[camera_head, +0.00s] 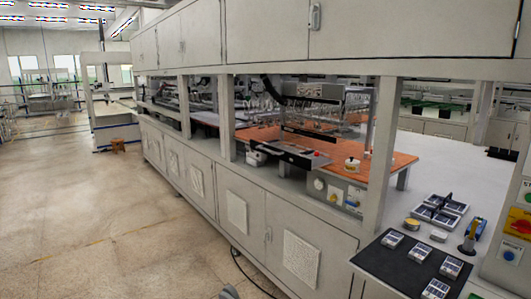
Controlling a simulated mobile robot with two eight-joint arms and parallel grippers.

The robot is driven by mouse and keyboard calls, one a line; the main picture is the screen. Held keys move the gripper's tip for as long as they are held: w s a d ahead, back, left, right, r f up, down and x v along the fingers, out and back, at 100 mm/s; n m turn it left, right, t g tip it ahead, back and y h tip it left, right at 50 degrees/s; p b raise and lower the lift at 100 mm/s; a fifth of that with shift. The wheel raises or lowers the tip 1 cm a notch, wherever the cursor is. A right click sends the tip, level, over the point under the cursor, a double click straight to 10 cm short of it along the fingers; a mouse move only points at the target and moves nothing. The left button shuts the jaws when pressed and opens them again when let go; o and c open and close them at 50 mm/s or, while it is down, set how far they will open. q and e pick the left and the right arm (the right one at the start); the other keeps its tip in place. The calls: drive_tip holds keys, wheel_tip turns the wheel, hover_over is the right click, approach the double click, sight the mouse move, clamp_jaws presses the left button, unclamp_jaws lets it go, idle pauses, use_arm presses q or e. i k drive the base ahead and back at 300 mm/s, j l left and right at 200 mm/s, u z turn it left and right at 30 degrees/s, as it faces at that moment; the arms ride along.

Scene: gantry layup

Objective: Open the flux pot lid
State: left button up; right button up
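A small round white pot (352,164) with a yellowish band and a dark knob on top stands on the orange work surface, right of centre. It looks closed, with its lid on. A small round yellowish tin (411,224) sits on the light counter nearer to me, with a pale round piece (438,236) close by. The frame does not show for certain which of these is the flux pot.
Cabinet posts (380,150) and upper cabinets (400,30) frame the opening. Open floor (80,220) lies left.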

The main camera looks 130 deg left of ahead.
sight(351, 160)
drive_tip(key=j+u, duration=0.1)
drive_tip(key=u, duration=1.65)
drive_tip(key=j+u, duration=0.2)
drive_tip(key=u, duration=0.2)
drive_tip(key=j+u, duration=0.15)
drive_tip(key=u, duration=0.25)
drive_tip(key=i+j+u, duration=0.1)
drive_tip(key=u, duration=0.25)
drive_tip(key=i+j+u, duration=0.1)
drive_tip(key=u, duration=0.3)
drive_tip(key=j, duration=0.1)
